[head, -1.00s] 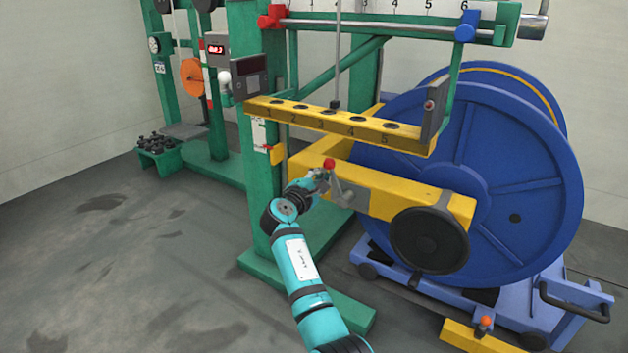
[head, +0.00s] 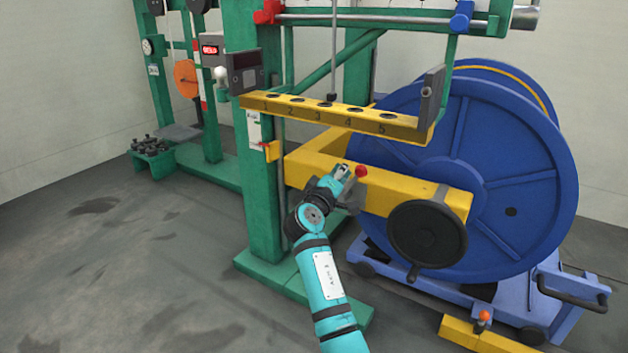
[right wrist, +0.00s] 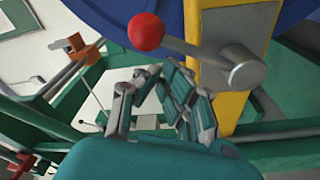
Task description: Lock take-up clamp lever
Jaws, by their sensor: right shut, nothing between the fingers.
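The clamp lever is a grey arm with a red ball knob (head: 361,171) on the yellow take-up beam (head: 400,196). In the right wrist view the knob (right wrist: 146,31) is at the top, and the grey arm slopes down right to its round pivot (right wrist: 243,70). My right gripper (head: 346,171) is just left of the knob in the head view and partly hides the lever. In the right wrist view its fingers (right wrist: 160,70) are shut and empty, below the knob and lever arm. I cannot tell if they touch the lever. My left gripper is not in view.
A black handwheel (head: 428,234) is on the beam's right end, before the large blue reel (head: 520,190). A yellow numbered rail (head: 330,115) hangs above the beam. A green post (head: 262,190) stands left of my gripper. Open floor (head: 130,260) lies at left.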

